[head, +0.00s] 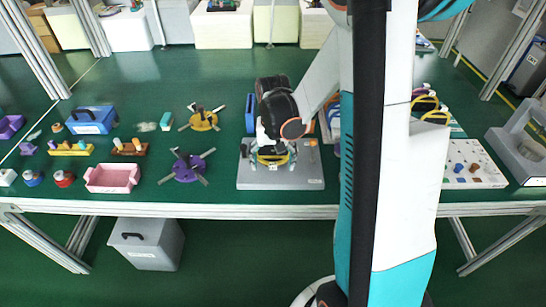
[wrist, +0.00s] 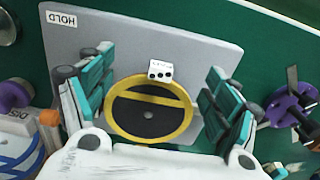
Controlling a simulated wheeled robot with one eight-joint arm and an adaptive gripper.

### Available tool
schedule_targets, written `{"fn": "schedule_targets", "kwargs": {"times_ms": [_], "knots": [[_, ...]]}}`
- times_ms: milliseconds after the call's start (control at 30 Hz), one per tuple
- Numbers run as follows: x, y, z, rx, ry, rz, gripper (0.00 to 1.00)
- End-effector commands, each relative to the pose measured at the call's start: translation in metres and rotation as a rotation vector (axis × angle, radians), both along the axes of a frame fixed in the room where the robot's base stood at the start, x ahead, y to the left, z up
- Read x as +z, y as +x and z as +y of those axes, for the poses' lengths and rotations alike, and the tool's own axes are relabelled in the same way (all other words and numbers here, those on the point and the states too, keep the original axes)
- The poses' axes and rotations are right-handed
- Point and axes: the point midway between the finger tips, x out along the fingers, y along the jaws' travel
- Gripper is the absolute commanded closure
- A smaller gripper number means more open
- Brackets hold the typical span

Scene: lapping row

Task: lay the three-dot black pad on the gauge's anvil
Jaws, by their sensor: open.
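The black pad (wrist: 135,118) is a round black disc with a yellow rim and a yellow bar across it. A white tag (wrist: 160,70) with three dots stands at its edge. The pad lies on a grey plate (wrist: 205,48) marked HOLD, which also shows in the head view (head: 305,176). My gripper (wrist: 157,88) is open, with its teal-padded fingers to either side of the pad, apart from it. In the head view my gripper (head: 271,150) hides much of the pad. I cannot surely pick out the gauge or its anvil; a grey machine (head: 528,135) stands at the right edge.
Purple (head: 187,166) and yellow (head: 204,120) spoked fixtures stand left of the plate, with a pink bin (head: 112,178) and blue box (head: 92,120) farther left. Yellow-rimmed black items (head: 425,104) and a white board (head: 473,172) lie right, partly behind my arm.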

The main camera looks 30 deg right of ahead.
Motion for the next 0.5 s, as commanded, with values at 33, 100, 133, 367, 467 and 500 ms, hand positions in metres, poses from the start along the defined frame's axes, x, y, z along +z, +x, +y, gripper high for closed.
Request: {"fn": "schedule_targets", "kwargs": {"times_ms": [33, 100, 133, 367, 467, 500], "knots": [[-0.0041, 0.0002, -0.0002, 0.000, 0.000, 0.000, 0.18], [-0.0038, 0.0002, -0.0001, 0.000, 0.000, 0.000, 0.18], [-0.0033, 0.0002, -0.0001, 0.000, 0.000, 0.000, 0.18], [-0.0027, 0.0001, -0.0001, 0.000, 0.000, 0.000, 0.48], [-0.0027, 0.0000, 0.0000, 0.000, 0.000, 0.000, 0.70], [-0.0027, 0.0000, 0.0000, 0.000, 0.000, 0.000, 0.79]]}}
